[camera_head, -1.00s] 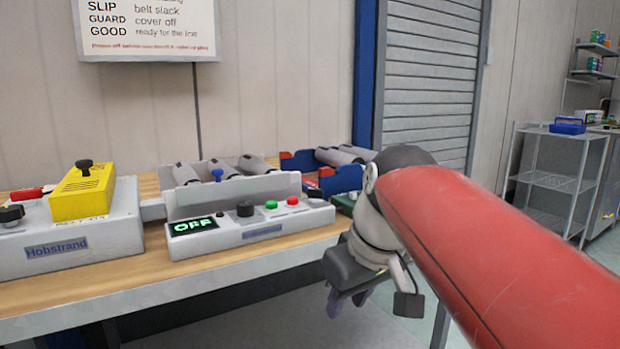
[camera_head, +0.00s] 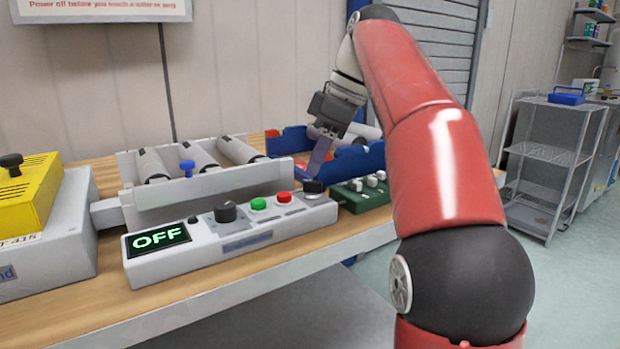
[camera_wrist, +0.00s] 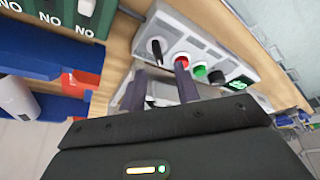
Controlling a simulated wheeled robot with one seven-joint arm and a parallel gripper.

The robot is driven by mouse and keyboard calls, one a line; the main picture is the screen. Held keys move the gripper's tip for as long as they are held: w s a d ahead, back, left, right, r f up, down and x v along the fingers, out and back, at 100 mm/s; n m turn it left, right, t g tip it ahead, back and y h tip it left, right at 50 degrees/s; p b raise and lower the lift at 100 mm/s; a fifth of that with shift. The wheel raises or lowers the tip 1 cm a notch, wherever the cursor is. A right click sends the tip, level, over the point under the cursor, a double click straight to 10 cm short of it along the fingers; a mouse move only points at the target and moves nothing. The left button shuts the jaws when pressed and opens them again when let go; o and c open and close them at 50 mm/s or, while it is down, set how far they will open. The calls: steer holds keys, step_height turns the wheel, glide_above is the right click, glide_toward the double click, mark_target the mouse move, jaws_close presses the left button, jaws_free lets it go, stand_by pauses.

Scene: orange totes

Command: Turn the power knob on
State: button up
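The control box (camera_head: 150,268) on the bench has a lit display (camera_head: 158,238) reading OFF. A large black knob (camera_head: 226,211) stands near its middle, and a second dark knob (camera_head: 313,188) is at its right end. Any label saying which is the power knob is too small to read. A green button (camera_head: 258,204) and a red button (camera_head: 284,197) sit between them. My gripper (camera_head: 318,160) points down above the right end, apart from the box. In the wrist view its two fingers (camera_wrist: 159,80) are spread and empty, with the right-end knob (camera_wrist: 156,48) just beyond the gap.
A roller unit (camera_head: 215,182) with a blue-topped pin (camera_head: 187,168) stands behind the box. A green switch box (camera_head: 362,192) is close to its right, with blue bins (camera_head: 350,165) behind. A yellow guard (camera_head: 25,190) is at left. The bench's front strip is clear.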

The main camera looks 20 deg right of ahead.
mark_target(311, 181)
steer(key=shift+b+x, duration=0.45)
steer(key=shift+x, duration=1.5)
jaws_close()
